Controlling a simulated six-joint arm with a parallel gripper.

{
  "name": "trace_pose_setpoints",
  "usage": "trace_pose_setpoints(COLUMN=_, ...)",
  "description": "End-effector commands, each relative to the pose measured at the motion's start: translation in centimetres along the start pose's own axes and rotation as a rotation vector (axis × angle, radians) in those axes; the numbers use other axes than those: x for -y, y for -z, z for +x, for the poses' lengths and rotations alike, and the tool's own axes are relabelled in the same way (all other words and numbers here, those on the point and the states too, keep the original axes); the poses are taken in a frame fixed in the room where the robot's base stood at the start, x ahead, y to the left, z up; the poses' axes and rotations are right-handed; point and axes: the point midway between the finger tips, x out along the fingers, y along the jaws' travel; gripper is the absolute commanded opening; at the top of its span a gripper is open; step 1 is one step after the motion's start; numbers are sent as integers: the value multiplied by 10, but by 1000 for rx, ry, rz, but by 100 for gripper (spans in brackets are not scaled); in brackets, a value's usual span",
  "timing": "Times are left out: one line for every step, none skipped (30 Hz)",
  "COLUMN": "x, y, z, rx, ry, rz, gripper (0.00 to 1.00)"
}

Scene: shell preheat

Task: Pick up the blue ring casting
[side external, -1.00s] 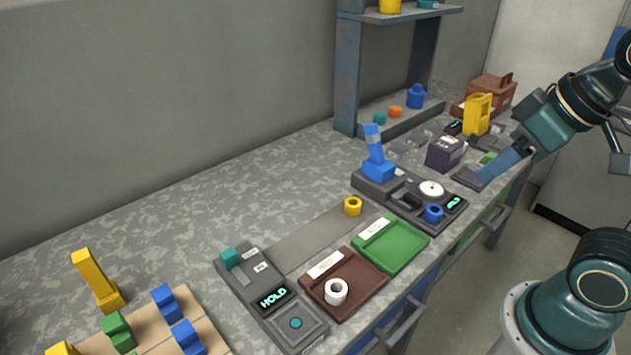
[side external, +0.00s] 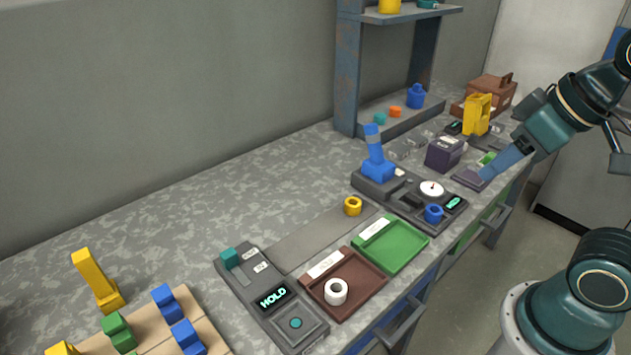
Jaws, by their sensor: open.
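The blue ring casting (side external: 434,213) sits upright on the front right part of a dark fixture (side external: 372,190), below a round white dial. Its hole faces up. My gripper (side external: 487,174) is to the right of and behind the ring, over the dark plate near the bench's front edge. It is apart from the ring, open, and I see nothing in it. Its two fingers overlap from this side, so the gap between them is hard to see.
A blue lever (side external: 375,155) stands up from the fixture. A purple box (side external: 446,152) and a yellow block (side external: 477,114) stand near my gripper. A green tray (side external: 408,262) and a brown tray (side external: 318,300) with a white ring (side external: 336,291) lie in front left.

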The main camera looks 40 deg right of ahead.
Motion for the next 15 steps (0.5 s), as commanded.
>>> trace_pose_setpoints(x=0, y=0, z=0, rx=0, ry=0, rz=0, gripper=42)
trace_pose_setpoints(x=0, y=0, z=0, rx=0, ry=0, rz=0, gripper=42)
trace_pose_setpoints(x=0, y=0, z=0, rx=0, ry=0, rz=1, gripper=42)
trace_pose_setpoints(x=0, y=1, z=0, rx=1, ry=-1, rz=3, gripper=42)
trace_pose_setpoints(x=0, y=1, z=0, rx=3, ry=-1, rz=6, gripper=42)
trace_pose_setpoints(x=-1, y=2, z=1, rx=5, ry=-3, rz=12, gripper=42)
trace_pose_setpoints(x=-2, y=3, z=2, rx=8, ry=-4, rz=18, gripper=42)
trace_pose_setpoints(x=-2, y=4, z=2, rx=12, ry=-6, rz=25, gripper=42)
trace_pose_setpoints(x=-3, y=6, z=4, rx=18, ry=-8, rz=36, gripper=42)
trace_pose_setpoints(x=-4, y=8, z=5, rx=23, ry=-10, rz=47, gripper=42)
trace_pose_setpoints(x=-5, y=9, z=6, rx=29, ry=-13, rz=61, gripper=42)
trace_pose_setpoints(x=-7, y=12, z=8, rx=39, ry=-18, rz=81, gripper=42)
trace_pose_setpoints(x=-9, y=14, z=10, rx=46, ry=-21, rz=97, gripper=42)
trace_pose_setpoints(x=-10, y=17, z=12, rx=54, ry=-25, rz=116, gripper=42)
trace_pose_setpoints(x=-13, y=21, z=16, rx=65, ry=-31, rz=142, gripper=42)
